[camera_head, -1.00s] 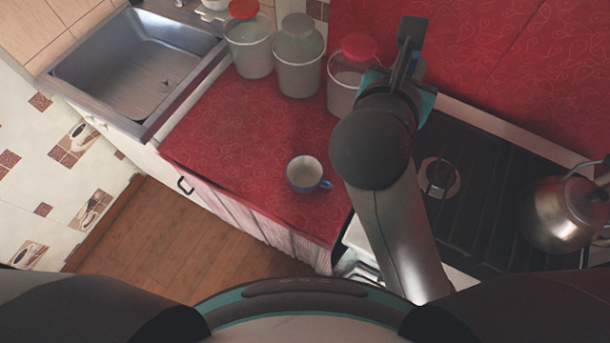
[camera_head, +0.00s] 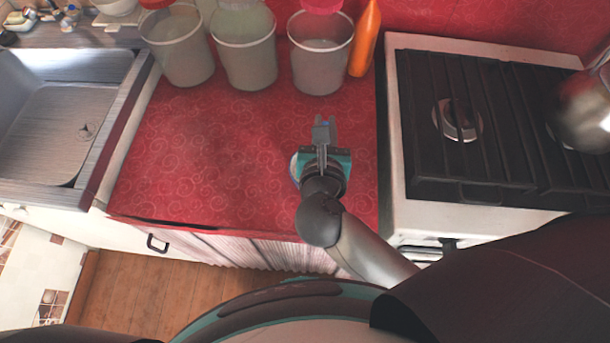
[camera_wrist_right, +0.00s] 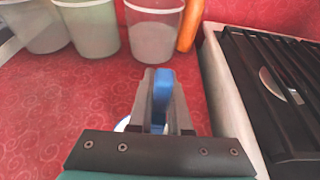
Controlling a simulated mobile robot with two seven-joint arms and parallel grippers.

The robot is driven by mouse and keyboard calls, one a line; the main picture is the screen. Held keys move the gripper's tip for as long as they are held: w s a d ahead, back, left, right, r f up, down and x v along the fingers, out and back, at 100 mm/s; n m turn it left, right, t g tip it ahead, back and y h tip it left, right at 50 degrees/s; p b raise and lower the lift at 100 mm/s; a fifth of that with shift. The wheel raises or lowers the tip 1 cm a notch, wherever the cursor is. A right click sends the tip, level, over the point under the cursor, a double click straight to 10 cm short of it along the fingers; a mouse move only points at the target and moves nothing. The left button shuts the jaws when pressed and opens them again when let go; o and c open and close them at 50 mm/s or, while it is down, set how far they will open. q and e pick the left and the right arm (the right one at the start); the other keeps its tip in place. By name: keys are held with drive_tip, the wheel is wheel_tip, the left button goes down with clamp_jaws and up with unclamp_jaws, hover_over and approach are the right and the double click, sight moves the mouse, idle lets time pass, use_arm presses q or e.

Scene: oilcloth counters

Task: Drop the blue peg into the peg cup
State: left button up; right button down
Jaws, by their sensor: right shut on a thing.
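My right gripper (camera_head: 323,130) is shut on the blue peg (camera_wrist_right: 162,95), which shows between its two fingers in the wrist view. The gripper is over the right part of the red counter. The peg cup, white inside and blue outside, is mostly hidden under my right wrist. A sliver of the cup (camera_head: 294,168) shows at the wrist's left side, and a bit of its white rim (camera_wrist_right: 122,124) shows beside the fingers in the wrist view. I cannot tell the height of the peg above the cup. My left gripper is not in view.
Several lidded containers, such as the middle one (camera_head: 246,55), and an orange bottle (camera_head: 365,40) stand at the back. The stove (camera_head: 500,125) is on the right, with a kettle (camera_head: 585,110). The sink (camera_head: 60,125) is on the left. The counter's left part (camera_head: 190,160) is clear.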

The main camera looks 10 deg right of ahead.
sight(292, 164)
wheel_tip(292, 164, down, 3)
drive_tip(key=shift+r+b, duration=0.2)
drive_tip(key=shift+b, duration=0.75)
wheel_tip(292, 164, down, 3)
drive_tip(key=b, duration=0.3)
drive_tip(key=shift+f, duration=0.2)
drive_tip(key=shift+f+b, duration=0.4)
drive_tip(key=shift+b, duration=0.25)
drive_tip(key=shift+a, duration=0.1)
drive_tip(key=c, duration=0.8)
unclamp_jaws()
drive_tip(key=shift+s, duration=0.1)
